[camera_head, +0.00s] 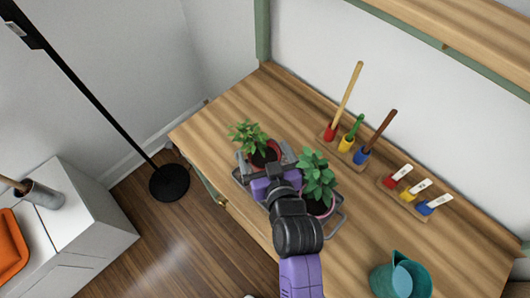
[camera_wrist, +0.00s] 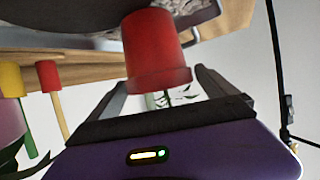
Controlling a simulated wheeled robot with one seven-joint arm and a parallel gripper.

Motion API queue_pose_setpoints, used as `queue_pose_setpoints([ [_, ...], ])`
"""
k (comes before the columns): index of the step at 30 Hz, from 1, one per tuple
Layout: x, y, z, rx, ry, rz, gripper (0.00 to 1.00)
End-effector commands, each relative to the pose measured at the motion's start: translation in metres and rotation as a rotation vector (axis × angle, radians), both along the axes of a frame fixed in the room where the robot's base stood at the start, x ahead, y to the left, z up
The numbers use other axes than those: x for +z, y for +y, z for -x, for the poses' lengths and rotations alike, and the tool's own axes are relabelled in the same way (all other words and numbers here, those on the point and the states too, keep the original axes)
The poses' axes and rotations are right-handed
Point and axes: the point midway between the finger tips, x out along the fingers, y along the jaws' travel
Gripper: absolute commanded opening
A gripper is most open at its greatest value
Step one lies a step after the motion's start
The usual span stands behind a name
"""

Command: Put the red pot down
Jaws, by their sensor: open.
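The red pot (camera_head: 274,149) holds a leafy green plant (camera_head: 247,133) and is upright at the left end of a grey tray (camera_head: 341,223) on the wooden bench. My gripper (camera_head: 265,160) is at the pot, with one finger on either side. The wrist view is upside down: the red pot (camera_wrist: 157,45) is between the fingers of my gripper (camera_wrist: 160,80), its base at the tray (camera_wrist: 75,38). The jaws are open around it. My gripper and wrist hide part of the pot and tray in the head view.
A second plant (camera_head: 318,180) in a pink pot (camera_head: 321,207) is close right of my wrist. Behind are a rack of handled tools (camera_head: 345,150) and a rack of labels (camera_head: 408,198). A teal watering can (camera_head: 401,279) is at front right. A lamp stands left.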

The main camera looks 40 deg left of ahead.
Motion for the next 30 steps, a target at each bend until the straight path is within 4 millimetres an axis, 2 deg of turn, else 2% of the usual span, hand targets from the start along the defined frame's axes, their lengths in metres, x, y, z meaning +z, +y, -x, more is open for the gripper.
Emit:
queue_pose_setpoints([
  [5,0.004,-0.005,0.003,0.0,0.001,-0.001,0.96],
  [21,0.041,-0.079,0.054,-0.001,0.0,0.001,0.96],
  [30,0.049,-0.092,0.063,0.0,0.0,0.0,0.96],
])
